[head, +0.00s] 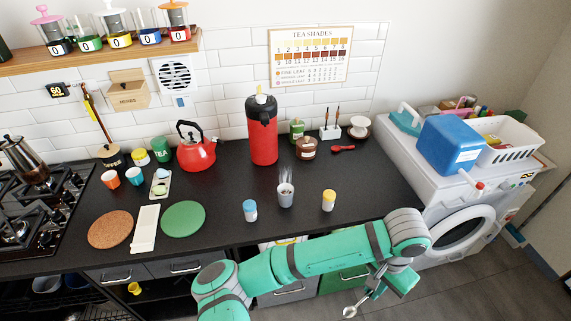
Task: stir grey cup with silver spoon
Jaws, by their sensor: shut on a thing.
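The grey cup (286,196) stands upright on the dark counter, with pale wisps like steam above it. My gripper (373,290) is at the lower right, out in front of the counter edge and below the counter top in the picture. It is shut on the silver spoon (350,311), whose bowl points down and to the left. Part of the spoon's handle is hidden by the gripper. The spoon is well apart from the cup. The inside of the cup is too small to make out.
A blue-capped jar (250,211) stands left of the cup and a yellow-capped jar (328,201) right of it. A tall red flask (262,130) stands behind. A green round mat (183,219) lies further left. A washing machine (450,205) stands at the right.

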